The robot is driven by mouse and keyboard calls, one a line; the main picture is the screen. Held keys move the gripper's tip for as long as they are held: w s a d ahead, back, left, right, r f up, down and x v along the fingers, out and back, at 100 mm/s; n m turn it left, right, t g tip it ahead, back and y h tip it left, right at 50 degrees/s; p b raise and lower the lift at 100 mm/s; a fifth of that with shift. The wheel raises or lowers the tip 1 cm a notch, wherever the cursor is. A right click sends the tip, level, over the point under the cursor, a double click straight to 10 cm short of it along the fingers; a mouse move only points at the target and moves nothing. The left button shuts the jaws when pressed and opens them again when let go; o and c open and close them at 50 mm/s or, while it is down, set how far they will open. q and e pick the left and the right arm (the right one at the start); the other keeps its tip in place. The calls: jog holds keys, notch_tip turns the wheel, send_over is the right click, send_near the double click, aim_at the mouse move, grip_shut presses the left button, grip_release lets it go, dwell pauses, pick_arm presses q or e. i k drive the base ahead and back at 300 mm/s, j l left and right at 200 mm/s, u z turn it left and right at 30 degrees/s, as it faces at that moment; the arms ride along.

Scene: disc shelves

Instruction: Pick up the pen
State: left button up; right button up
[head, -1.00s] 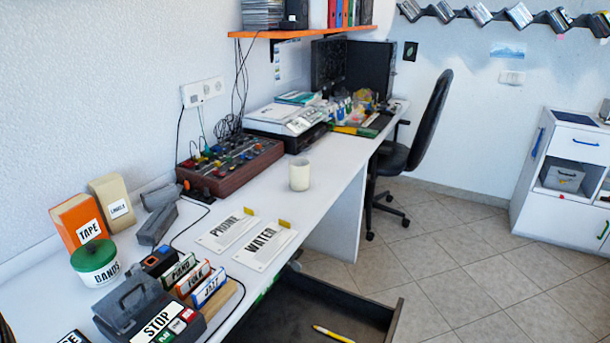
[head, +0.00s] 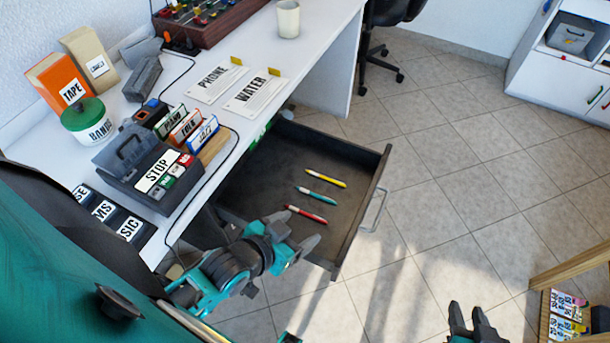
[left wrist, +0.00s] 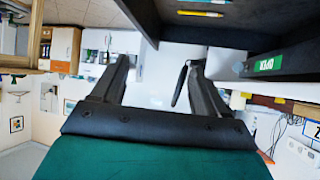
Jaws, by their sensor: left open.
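Three pens lie apart in the open drawer (head: 280,165) under the desk: a yellow pen (head: 326,177), a teal pen (head: 317,197) and a red pen (head: 306,214). The yellow pen also shows at the top of the left wrist view (left wrist: 200,13). My left gripper (head: 298,232) is open and empty, close to the red pen at the drawer's near end. Its two fingers stand wide apart in the left wrist view (left wrist: 158,72). My right gripper (head: 469,313) is at the bottom right over the floor, its fingers apart with nothing between them.
The drawer's front panel (head: 365,205) with a metal handle (head: 376,211) stands out over the tiled floor. The desk (head: 230,125) above holds a cassette box (head: 150,165) and two signs. A wooden rack (head: 575,265) stands at the right.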

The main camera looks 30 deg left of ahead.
aim_at(315, 219)
jog(key=l+u, duration=0.5)
jog(key=l, duration=0.15)
jog(key=i+l+u, duration=0.15)
jog(key=l+u, duration=0.65)
jog(key=i+l+u, duration=0.3)
jog(key=l+u, duration=0.35)
jog(key=i+l+u, duration=0.3)
jog(key=l+u, duration=0.3)
jog(key=l, duration=0.2)
jog(key=k, duration=0.05)
